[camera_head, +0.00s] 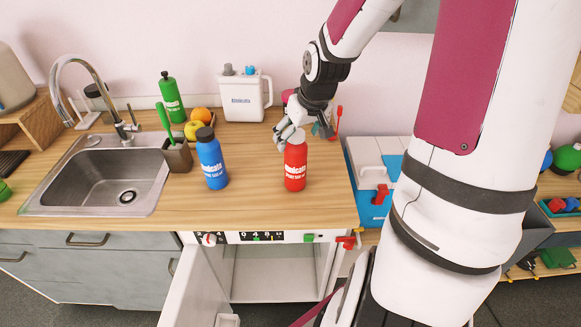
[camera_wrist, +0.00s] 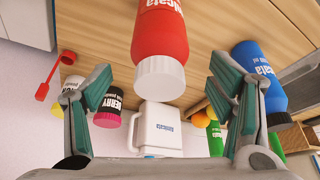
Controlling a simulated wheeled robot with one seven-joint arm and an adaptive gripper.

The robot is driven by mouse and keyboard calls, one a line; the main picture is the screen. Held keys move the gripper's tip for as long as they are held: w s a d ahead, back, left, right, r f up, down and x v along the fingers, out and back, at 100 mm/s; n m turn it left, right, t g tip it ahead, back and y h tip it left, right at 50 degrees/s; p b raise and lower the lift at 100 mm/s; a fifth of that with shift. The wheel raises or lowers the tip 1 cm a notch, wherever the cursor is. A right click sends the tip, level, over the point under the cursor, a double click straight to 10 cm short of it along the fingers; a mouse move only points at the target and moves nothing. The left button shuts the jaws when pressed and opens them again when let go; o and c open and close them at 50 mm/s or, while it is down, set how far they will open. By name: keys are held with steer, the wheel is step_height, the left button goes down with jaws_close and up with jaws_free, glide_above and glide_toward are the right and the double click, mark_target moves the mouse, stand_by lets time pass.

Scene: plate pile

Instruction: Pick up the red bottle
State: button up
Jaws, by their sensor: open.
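The red bottle (camera_head: 295,172) stands upright on the wooden counter, with white lettering and a white cap. My gripper (camera_head: 304,130) is at the height of its cap, behind and above it, with the fingers spread. In the wrist view, which looks upside down, the red bottle (camera_wrist: 160,35) is at top centre with its white cap towards me. The open fingers of my gripper (camera_wrist: 163,70) are to either side of the cap, with clear gaps. Nothing is held.
A blue bottle (camera_head: 211,160) stands left of the red one. A brown cup (camera_head: 177,157), fruit, a green bottle (camera_head: 171,97) and a white jug (camera_head: 244,97) are farther left or behind. Small jars (camera_wrist: 108,105) show in the wrist view. A cabinet door below is open.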

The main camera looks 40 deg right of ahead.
mark_target(296, 161)
steer(key=shift+w+b+x, duration=0.1)
steer(key=shift+b+x, duration=0.5)
steer(key=shift+x, duration=0.9)
steer(key=shift+w+b+x, duration=0.15)
steer(key=shift+b+x, duration=0.45)
steer(key=shift+x, duration=0.85)
steer(key=shift+r, duration=0.15)
steer(key=shift+s, duration=0.1)
steer(key=shift+c, duration=0.2)
jaws_close()
